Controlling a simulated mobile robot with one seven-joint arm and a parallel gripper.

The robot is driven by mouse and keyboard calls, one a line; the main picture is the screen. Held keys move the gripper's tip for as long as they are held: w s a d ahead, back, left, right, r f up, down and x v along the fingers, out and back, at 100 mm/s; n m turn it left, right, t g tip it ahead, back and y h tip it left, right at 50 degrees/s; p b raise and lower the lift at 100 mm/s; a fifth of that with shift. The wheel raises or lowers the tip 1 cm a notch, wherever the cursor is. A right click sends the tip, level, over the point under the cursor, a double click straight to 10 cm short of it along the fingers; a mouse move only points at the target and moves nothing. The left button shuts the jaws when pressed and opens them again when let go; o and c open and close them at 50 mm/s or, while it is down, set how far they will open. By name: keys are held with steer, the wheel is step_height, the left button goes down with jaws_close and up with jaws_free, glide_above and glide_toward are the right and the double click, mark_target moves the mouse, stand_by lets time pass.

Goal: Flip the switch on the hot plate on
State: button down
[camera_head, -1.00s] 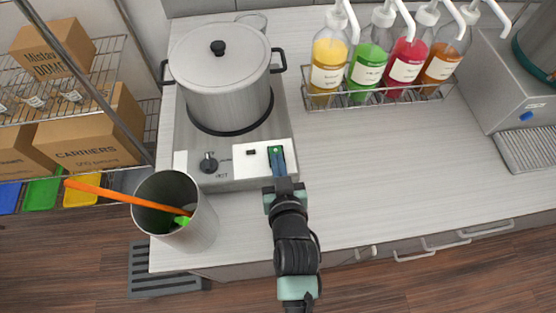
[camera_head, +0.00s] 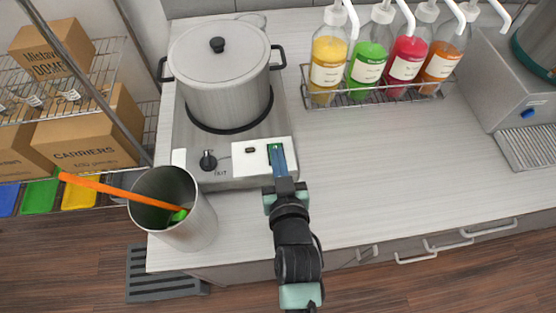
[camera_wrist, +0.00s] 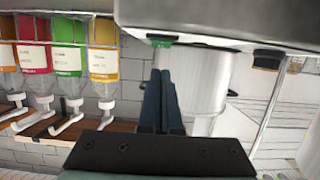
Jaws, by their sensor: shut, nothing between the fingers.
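The hot plate (camera_head: 225,180) sits on the counter with its front panel facing me. A green switch (camera_head: 274,147) shows at the right of the white part of that panel, partly hidden by my fingers. The switch also shows as a small green piece in the wrist view (camera_wrist: 161,41). My gripper (camera_head: 276,152) is shut and empty, its blue fingers pointing at the switch. In the wrist view the fingertips (camera_wrist: 162,72) lie just below the green piece; I cannot tell whether they touch it. The switch's position cannot be read.
A large lidded pot (camera_head: 222,75) stands on the hot plate. A black knob (camera_head: 208,161) is on the panel's left. A metal cup (camera_head: 195,222) with an orange-handled utensil (camera_head: 120,190) stands at the front left. Sauce bottles (camera_head: 367,68) stand in a rack behind right.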

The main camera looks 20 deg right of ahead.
steer(key=f+b+v, duration=0.1)
steer(key=b+v, duration=0.2)
steer(key=v, duration=0.7)
steer(key=shift+s, duration=0.3)
steer(key=shift+a+r, duration=0.15)
steer(key=shift+w, duration=0.1)
